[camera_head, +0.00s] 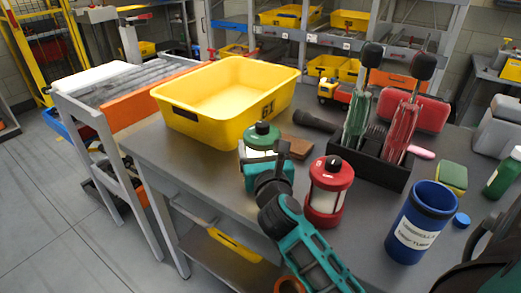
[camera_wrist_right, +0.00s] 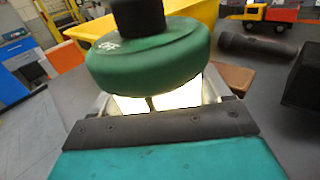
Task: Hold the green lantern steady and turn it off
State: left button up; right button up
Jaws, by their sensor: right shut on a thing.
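The green lantern (camera_head: 262,134) stands upright on the grey table in front of the yellow bin. Its glass glows bright white, so it looks lit. It fills the upper middle of the right wrist view (camera_wrist_right: 150,58), with a black knob on its green cap. My right gripper (camera_wrist_right: 157,104) is shut on the lantern, its fingers on either side of the glowing glass below the cap. The gripper's teal body hides the lantern's base. My left gripper is not in view.
A red lantern (camera_head: 328,187) stands close to the right of my arm. The yellow bin (camera_head: 222,133) is just behind the green lantern.

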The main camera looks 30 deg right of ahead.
jog(key=shift+f, duration=0.25)
jog(key=shift+f+b, duration=0.25)
jog(key=shift+b, duration=0.05)
jog(key=shift+f, duration=0.15)
jog(key=o, duration=1.1)
jog(key=c, duration=1.1)
